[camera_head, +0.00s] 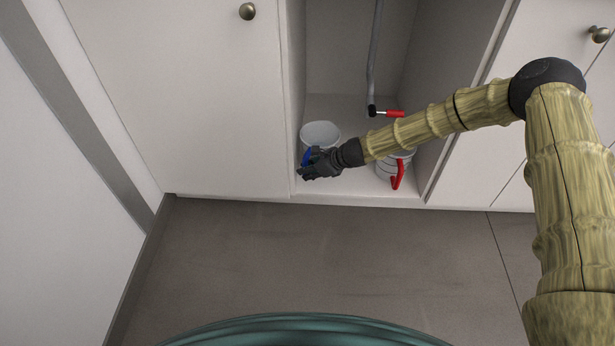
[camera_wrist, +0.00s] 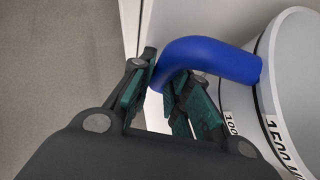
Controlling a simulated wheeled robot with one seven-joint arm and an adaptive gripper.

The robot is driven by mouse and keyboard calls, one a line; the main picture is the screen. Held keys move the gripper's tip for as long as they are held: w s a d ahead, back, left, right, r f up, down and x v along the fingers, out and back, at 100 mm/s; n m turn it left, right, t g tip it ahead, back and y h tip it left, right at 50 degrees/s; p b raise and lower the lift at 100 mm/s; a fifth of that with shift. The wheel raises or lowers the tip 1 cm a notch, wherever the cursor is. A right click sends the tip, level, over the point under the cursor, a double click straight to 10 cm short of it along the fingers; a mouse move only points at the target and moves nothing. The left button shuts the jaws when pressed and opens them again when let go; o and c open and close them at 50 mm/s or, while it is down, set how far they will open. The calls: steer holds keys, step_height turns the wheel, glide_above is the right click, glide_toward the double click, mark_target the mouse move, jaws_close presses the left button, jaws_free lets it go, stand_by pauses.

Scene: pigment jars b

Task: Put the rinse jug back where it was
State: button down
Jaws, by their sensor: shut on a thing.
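A white jug (camera_head: 320,132) with a blue handle (camera_head: 306,157) stands at the left inside the open cabinet bay. My gripper (camera_head: 308,172) is at its front and partly covers it. In the wrist view the blue handle (camera_wrist: 210,57) lies between the fingers of my gripper (camera_wrist: 165,92), which are shut on it. The jug's body (camera_wrist: 292,70) shows at the right with printed volume marks. A second white jug (camera_head: 385,167) with a red handle (camera_head: 398,174) stands at the right in the bay, partly hidden by my arm. I cannot tell from the frames which one is called the rinse jug.
A grey pipe (camera_head: 374,60) with a red-handled valve (camera_head: 388,113) hangs down in the bay between the jugs. The cabinet door (camera_head: 190,90) is left of the bay. The grey floor (camera_head: 300,250) in front is clear.

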steer(key=shift+w+a+r, duration=0.1)
steer(key=shift+w+a, duration=0.1)
steer(key=shift+w, duration=0.25)
step_height(320, 180, down, 4)
steer(key=b, duration=0.2)
steer(key=shift+r+b, duration=0.2)
steer(key=shift+b, duration=0.2)
steer(key=shift+r, duration=0.1)
steer(key=c, duration=1.6)
jaws_free()
steer(key=shift+c, duration=0.2)
